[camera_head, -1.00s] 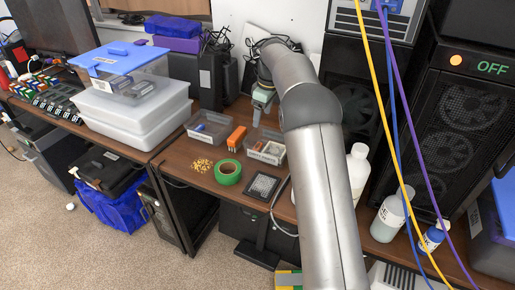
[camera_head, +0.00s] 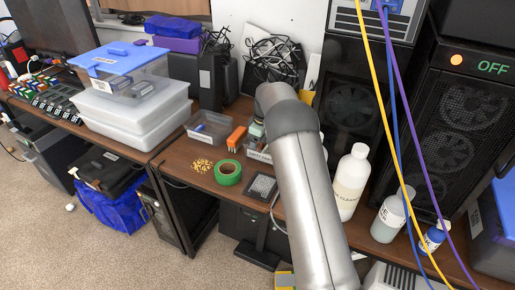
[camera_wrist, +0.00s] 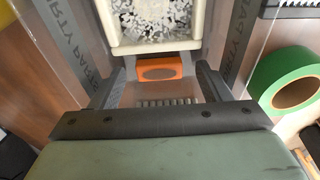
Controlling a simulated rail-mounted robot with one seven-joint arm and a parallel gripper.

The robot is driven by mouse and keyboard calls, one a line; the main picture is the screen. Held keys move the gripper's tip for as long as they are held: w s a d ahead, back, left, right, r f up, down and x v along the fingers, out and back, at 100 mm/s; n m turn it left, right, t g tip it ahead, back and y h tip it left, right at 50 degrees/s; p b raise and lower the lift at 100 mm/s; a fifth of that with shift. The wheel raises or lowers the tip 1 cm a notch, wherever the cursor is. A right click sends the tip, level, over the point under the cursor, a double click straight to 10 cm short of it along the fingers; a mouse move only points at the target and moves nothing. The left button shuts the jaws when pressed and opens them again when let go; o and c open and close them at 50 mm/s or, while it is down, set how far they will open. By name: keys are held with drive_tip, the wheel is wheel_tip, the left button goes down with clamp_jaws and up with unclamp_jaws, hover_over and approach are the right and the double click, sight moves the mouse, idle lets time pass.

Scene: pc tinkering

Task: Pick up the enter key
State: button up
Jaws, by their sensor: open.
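A small orange piece (camera_wrist: 160,69) with a dark slot lies inside a clear bin (camera_wrist: 240,45). I cannot tell for sure whether it is the enter key. My gripper (camera_wrist: 160,82) is open, with one dark finger to each side of the orange piece and apart from it. In the head view, my arm has its greenish hand part (camera_head: 257,130) low over the bin, which also shows there (camera_head: 258,154) with a "DIRTY PARTS" label. The fingers are hidden in that view.
A whitish tray (camera_wrist: 112,40) of black and white bits sits in the bin just beyond the orange piece. A green tape roll (camera_head: 228,172), orange holder (camera_head: 236,137), another clear bin (camera_head: 207,128) and a dark framed grid (camera_head: 262,187) are close by. Bottles (camera_head: 350,182) stand right.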

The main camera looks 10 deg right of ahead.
drive_tip(key=c, duration=1.1)
drive_tip(key=shift+o, duration=0.2)
